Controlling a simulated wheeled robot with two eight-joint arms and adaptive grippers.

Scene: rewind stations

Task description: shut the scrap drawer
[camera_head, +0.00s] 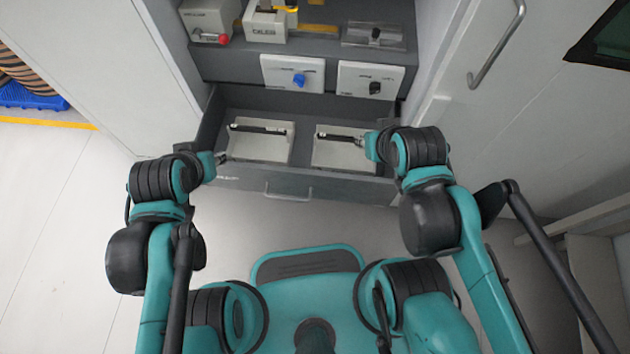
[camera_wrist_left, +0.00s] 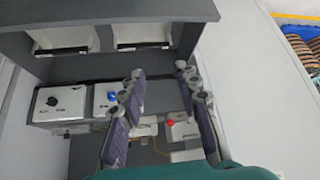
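The drawer (camera_head: 250,178) is pulled out below the cabinet's panels, with a grey handle (camera_head: 288,196) on its front. It holds two pale trays side by side. It also shows upside down at the top of the left wrist view (camera_wrist_left: 120,12). My left gripper (camera_head: 221,158) is at the drawer's left front corner; its fingers stand apart with nothing between them in the left wrist view (camera_wrist_left: 160,69). I cannot tell whether it touches the drawer. My right gripper (camera_head: 363,140) is by the drawer's right side, near the right tray; its fingers are too small to read.
Above the drawer are two white panels with a blue knob (camera_head: 299,79) and a black knob (camera_head: 375,87). Devices stand on the shelf above, one with a red knob (camera_head: 223,38). A white door (camera_head: 520,110) stands right. The floor (camera_head: 60,220) at left is clear.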

